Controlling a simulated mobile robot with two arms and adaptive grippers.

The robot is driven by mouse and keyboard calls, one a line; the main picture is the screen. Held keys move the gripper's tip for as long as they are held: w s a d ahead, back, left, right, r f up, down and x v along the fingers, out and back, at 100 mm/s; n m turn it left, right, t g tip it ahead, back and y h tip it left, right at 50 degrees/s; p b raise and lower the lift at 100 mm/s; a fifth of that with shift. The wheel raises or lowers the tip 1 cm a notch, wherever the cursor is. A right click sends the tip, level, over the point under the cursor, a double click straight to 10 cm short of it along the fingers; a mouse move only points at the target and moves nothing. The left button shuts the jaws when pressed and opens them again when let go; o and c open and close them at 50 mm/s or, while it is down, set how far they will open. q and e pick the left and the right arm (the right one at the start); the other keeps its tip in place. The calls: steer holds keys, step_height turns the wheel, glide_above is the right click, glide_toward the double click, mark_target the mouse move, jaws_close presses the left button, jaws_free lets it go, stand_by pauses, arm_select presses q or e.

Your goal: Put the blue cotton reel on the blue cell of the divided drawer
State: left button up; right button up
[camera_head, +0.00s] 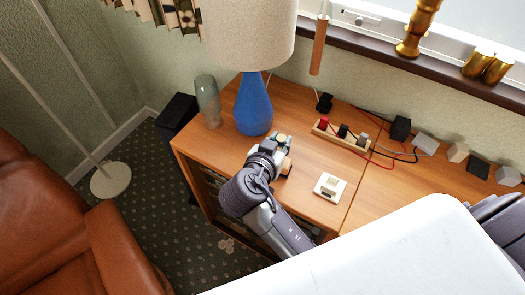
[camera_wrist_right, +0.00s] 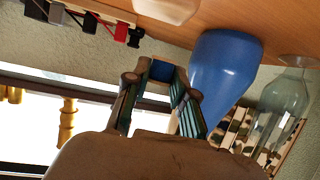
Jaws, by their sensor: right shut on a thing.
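My right gripper (camera_head: 284,146) is over the wooden cabinet top, just right of the blue lamp. It is shut on a small blue thing (camera_wrist_right: 162,71), which I take to be the blue cotton reel. In the wrist view the reel shows between the two fingertips, against the wall. In the head view the gripper hides it. I cannot make out the divided drawer or its blue cell in either view. My left gripper is not in view.
The blue lamp (camera_head: 253,108) and a glass vase (camera_head: 208,101) stand left of the gripper. A wooden strip (camera_head: 341,135) with small blocks and cables lies to the right. A white square plate (camera_head: 329,188) with a cream block is nearer. Bare cabinet top (camera_head: 318,162) lies between.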

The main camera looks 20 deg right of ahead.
steer(key=w+a+f, duration=0.2)
steer(key=a+f, duration=0.1)
steer(key=shift+w+a, duration=0.3)
steer(key=shift+w, duration=0.1)
steer(key=shift+f, duration=1.9)
steer(key=shift+f, duration=0.2)
steer(key=o, duration=0.5)
steer(key=shift+o, duration=0.2)
steer(key=shift+r, duration=0.15)
